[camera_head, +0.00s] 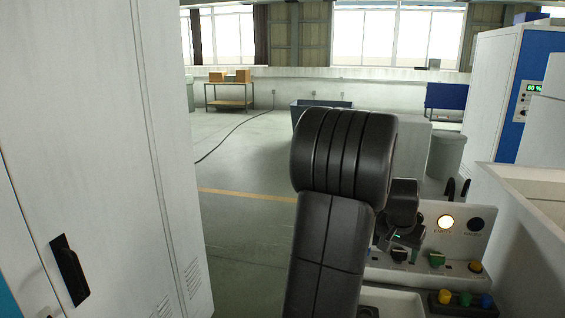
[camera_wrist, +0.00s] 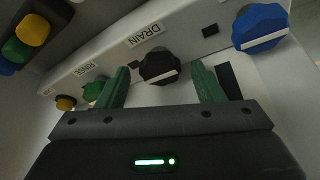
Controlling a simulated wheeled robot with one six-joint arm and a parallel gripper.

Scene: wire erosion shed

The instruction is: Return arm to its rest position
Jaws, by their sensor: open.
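My gripper (camera_wrist: 160,88) is open in the wrist view, its two green fingers apart and nothing held between them. Beyond the fingers, a black rotary knob (camera_wrist: 159,66) on a light panel appears between them, near the label DRAIN. I cannot tell whether the fingers touch the knob. In the head view my black arm (camera_head: 345,160) rises in the middle, and my gripper (camera_head: 405,240) is close in front of the control panel (camera_head: 450,225), partly hidden by the arm.
The panel also has a blue knob (camera_wrist: 261,27), a green knob (camera_wrist: 93,91) and a lit lamp (camera_head: 446,222). A block with coloured buttons (camera_head: 465,299) is below. A tall white cabinet (camera_head: 90,150) stands close at left, a machine wall (camera_head: 525,240) at right. Open floor (camera_head: 240,240) lies between.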

